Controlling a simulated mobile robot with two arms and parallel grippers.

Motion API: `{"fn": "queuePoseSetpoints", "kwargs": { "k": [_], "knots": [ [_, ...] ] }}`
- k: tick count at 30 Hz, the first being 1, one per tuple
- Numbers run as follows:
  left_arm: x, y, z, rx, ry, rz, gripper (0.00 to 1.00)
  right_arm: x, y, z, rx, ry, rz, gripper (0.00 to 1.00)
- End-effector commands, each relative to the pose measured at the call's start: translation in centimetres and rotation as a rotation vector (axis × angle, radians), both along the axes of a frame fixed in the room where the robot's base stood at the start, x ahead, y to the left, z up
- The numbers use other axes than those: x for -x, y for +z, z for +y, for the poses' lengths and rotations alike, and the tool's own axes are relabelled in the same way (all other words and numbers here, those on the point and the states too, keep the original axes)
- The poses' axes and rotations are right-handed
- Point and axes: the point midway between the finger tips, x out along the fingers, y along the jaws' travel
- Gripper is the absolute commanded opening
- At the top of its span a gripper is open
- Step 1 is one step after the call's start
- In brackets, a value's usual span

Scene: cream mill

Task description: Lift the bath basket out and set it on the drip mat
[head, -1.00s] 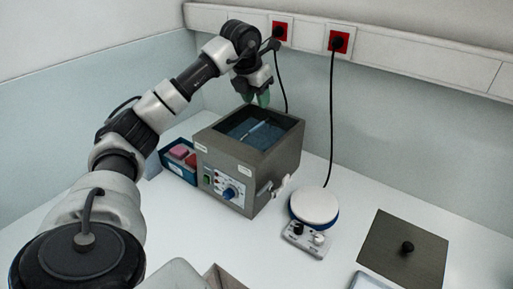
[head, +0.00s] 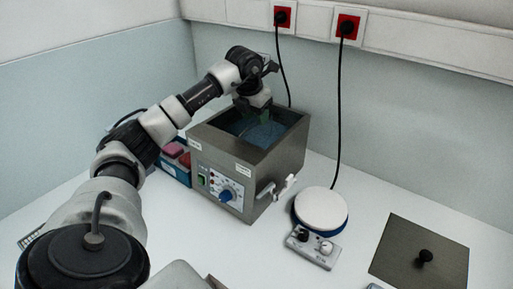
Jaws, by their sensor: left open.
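The water bath (head: 226,170) is a grey metal box with an open top, a blue dial and a white tap at its front right. A bluish surface (head: 265,135) shows inside; I cannot clearly tell the basket's mesh from the water. My left gripper (head: 254,120) points down into the bath opening with its jaws open, over the far part. The basket's handle is not clearly visible behind the fingers. A dark slatted piece (head: 32,238) at the left edge, partly hidden by my arm, may be the drip mat. My right gripper is out of view.
A blue box with pink and red items (head: 176,157) stands left of the bath. A round white plate device (head: 320,210) stands to its right. A grey lid with a black knob (head: 410,238) lies farther right. Two cables hang from red sockets behind.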

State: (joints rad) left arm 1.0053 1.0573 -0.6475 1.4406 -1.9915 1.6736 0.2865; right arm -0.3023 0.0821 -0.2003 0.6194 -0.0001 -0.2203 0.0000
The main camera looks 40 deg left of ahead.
Motion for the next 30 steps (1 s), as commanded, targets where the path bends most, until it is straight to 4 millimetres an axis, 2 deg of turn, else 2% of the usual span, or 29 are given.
{"fn": "queuePoseSetpoints", "kwargs": {
  "k": [6,10,19,27,30],
  "knots": [
    [-0.7,-2.7,0.3,0.001,0.001,0.006,0.41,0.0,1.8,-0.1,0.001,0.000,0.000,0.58],
    [-1.1,-4.4,0.3,0.000,0.000,0.003,0.41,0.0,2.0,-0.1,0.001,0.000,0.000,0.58],
    [-1.3,-5.0,0.4,-0.001,0.000,0.000,0.41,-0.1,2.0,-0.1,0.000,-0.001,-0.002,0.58],
    [-1.3,-4.9,0.4,0.000,0.000,0.000,0.00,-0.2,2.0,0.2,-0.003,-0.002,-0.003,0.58],
    [-1.3,-4.9,0.4,0.000,0.000,-0.001,0.00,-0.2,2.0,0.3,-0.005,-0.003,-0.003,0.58]
  ]
}}
